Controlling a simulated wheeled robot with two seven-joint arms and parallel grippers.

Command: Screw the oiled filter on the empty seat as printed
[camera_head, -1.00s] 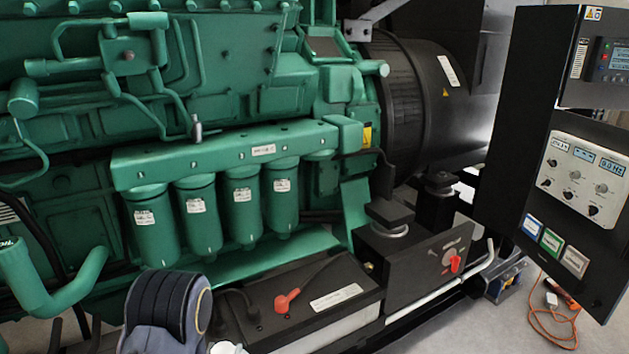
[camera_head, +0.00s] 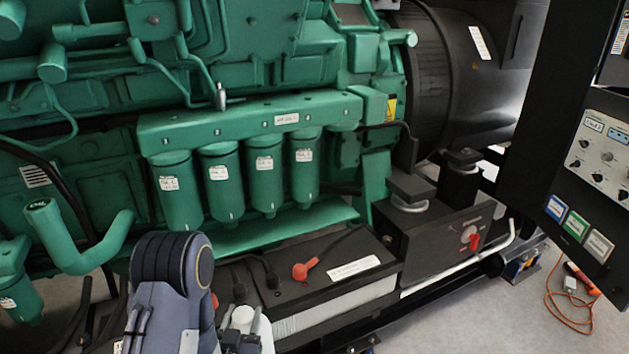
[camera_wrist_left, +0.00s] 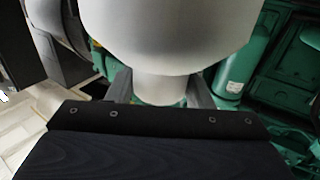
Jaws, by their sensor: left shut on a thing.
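Several green filters (camera_head: 266,178) with white labels hang in a row under a green header (camera_head: 250,121) on the engine. At the header's right end, a round seat (camera_head: 342,128) has no canister below it. My left gripper (camera_head: 246,324) is low in the head view, in front of the battery box, well below and left of that seat. It is shut on a white rounded thing (camera_head: 242,316). In the left wrist view this white thing (camera_wrist_left: 180,40) is wide, with a narrower part between the fingers. I cannot tell whether it is the filter. My right gripper is not in view.
A black battery box (camera_head: 330,275) with a red terminal cap (camera_head: 304,269) stands below the filters. A black box with a red switch (camera_head: 469,238) is to its right. A green elbow pipe (camera_head: 80,250) and another labelled green canister (camera_head: 18,292) are at the left.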

